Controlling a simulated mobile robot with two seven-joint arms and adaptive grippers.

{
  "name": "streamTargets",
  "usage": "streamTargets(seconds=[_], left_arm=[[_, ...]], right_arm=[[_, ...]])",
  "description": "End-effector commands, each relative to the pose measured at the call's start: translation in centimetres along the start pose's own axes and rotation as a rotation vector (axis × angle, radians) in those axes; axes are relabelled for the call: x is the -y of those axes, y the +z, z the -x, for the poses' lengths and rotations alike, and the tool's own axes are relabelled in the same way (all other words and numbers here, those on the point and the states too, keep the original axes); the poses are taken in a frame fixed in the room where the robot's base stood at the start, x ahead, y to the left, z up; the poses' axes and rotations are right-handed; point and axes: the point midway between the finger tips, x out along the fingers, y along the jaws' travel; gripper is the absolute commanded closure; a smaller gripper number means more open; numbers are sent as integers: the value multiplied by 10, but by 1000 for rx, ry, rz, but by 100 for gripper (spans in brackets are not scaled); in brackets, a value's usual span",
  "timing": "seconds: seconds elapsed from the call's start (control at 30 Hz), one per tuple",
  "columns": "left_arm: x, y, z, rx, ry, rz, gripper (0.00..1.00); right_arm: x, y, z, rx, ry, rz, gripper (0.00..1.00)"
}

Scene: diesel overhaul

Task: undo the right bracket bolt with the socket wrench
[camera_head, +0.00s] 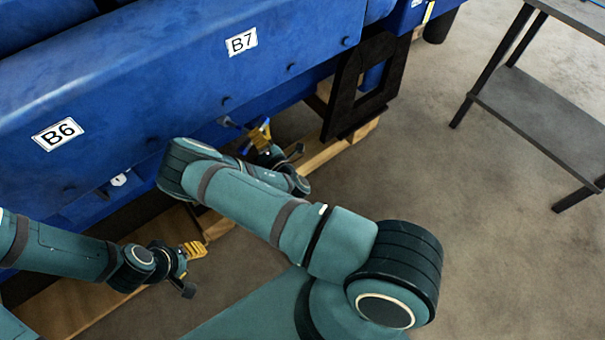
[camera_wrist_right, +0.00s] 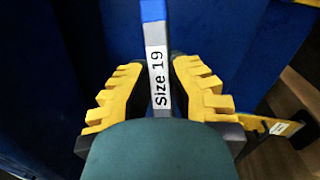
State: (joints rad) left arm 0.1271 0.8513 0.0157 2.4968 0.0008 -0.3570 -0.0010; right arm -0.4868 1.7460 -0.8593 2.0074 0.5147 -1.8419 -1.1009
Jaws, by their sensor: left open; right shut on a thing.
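My right gripper (camera_head: 263,136) is low beside the blue engine block, partly hidden behind my own forearm in the head view. In the right wrist view its yellow fingers (camera_wrist_right: 160,92) are closed on the socket wrench (camera_wrist_right: 155,35), a grey bar labelled "Size 19" with a blue upper part. The wrench's socket end and the bracket bolt cannot be made out. My left gripper (camera_head: 190,262) is open and empty at the lower left, above the wooden beam.
The blue engine block (camera_head: 190,80) carries labels B6 and B7. A black plate with a square cut-out (camera_head: 342,100) stands at its right end. Wooden beams (camera_head: 325,153) lie below. A grey table (camera_head: 540,120) stands at the right, with clear floor between.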

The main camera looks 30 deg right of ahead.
Motion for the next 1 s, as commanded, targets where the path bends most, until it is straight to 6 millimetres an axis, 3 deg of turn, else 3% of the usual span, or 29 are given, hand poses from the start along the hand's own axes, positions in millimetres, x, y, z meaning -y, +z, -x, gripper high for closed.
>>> streamTargets(seconds=[0.03, 0.2, 0.4, 0.5, 0.7, 0.87, 1.0], left_arm=[[1, 0, -2, -1, 0, 0, 53], [2, 0, -4, -2, -1, 0, 53], [3, -1, -8, -4, -1, 0, 53], [4, -1, -9, -5, -1, 0, 53], [4, -1, -11, -6, -1, -1, 53], [4, -1, -11, -6, 0, -1, 53], [4, -1, -11, -6, 0, -1, 53]], right_arm=[[28, 4, 4, 8, 5, -3, 100], [104, 12, 22, 44, 29, 9, 100], [180, 27, 56, 139, 44, 34, 100], [205, 37, 73, 200, 46, 50, 100], [231, 52, 96, 291, 44, 77, 100], [236, 56, 101, 322, 34, 48, 100], [235, 57, 99, 347, -5, -102, 100]])
